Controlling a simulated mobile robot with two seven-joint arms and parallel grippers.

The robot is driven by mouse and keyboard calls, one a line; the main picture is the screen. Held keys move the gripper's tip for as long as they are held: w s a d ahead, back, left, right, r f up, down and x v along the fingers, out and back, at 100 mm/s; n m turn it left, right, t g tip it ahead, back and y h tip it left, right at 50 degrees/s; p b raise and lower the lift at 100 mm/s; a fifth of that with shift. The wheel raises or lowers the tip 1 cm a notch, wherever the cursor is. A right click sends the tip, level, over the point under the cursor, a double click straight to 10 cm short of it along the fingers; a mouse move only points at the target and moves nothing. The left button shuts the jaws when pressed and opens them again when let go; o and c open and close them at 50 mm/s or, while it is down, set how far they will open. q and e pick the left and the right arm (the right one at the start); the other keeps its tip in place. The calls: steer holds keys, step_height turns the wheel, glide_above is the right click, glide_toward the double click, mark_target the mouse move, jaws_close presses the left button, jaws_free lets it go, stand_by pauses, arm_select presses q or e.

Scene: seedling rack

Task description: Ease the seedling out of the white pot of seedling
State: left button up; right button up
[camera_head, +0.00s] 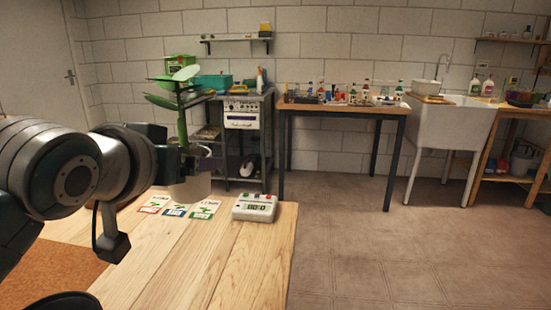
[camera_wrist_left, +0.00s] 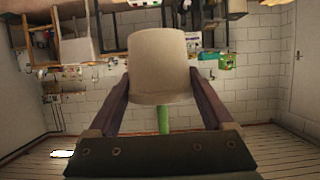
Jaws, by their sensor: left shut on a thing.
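The white pot (camera_head: 190,190) is at the back left end of the wooden table in the head view, with the green seedling (camera_head: 183,126) rising upright from it. The seedling has broad leaves at the top. My left gripper (camera_head: 198,162) crosses the pot's upper side. In the left wrist view, which is upside down, its two fingers (camera_wrist_left: 160,84) flank the white pot (camera_wrist_left: 160,65) and are shut on it. The seedling's stem (camera_wrist_left: 163,119) shows beyond the rim. The soil is hidden. I cannot tell whether the pot touches the table. My right gripper is not in view.
Several seed cards (camera_head: 178,208) and a white device with a display (camera_head: 255,207) lie near the pot on the table (camera_head: 235,255). A brown mat (camera_head: 45,275) is at the left. Behind stand a metal cart, a bench with bottles (camera_head: 340,107) and a sink (camera_head: 448,130).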

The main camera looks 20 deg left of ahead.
arm_select(q)
jaws_close()
stand_by(0.4)
steer(key=shift+s+r+p, duration=0.1)
steer(key=shift+r+p, duration=0.25)
steer(key=shift+r, duration=0.05)
steer(key=r+m+h+p, duration=0.1)
steer(key=r, duration=0.1)
steer(key=s+r+h+p, duration=0.1)
steer(key=r, duration=0.1)
steer(key=r+m+h+p, duration=0.1)
steer(key=r+p, duration=0.1)
steer(key=shift+s+d+r+m+t, duration=0.15)
steer(key=shift+s+d+m+t, duration=0.15)
steer(key=shift+d, duration=0.1)
steer(key=s+d+r+m+g+h+p, duration=0.35)
steer(key=s+d+r+m+h, duration=0.2)
steer(key=r, duration=0.35)
steer(key=s+d+r+m+g+h+p, duration=0.2)
steer(key=s+d+r+m+h+p, duration=0.2)
steer(key=s+r+m+h, duration=0.3)
step_height(320, 180, up, 35)
steer(key=n+y+p, duration=0.1)
steer(key=p, duration=3.6)
steer(key=shift+s+d, duration=0.25)
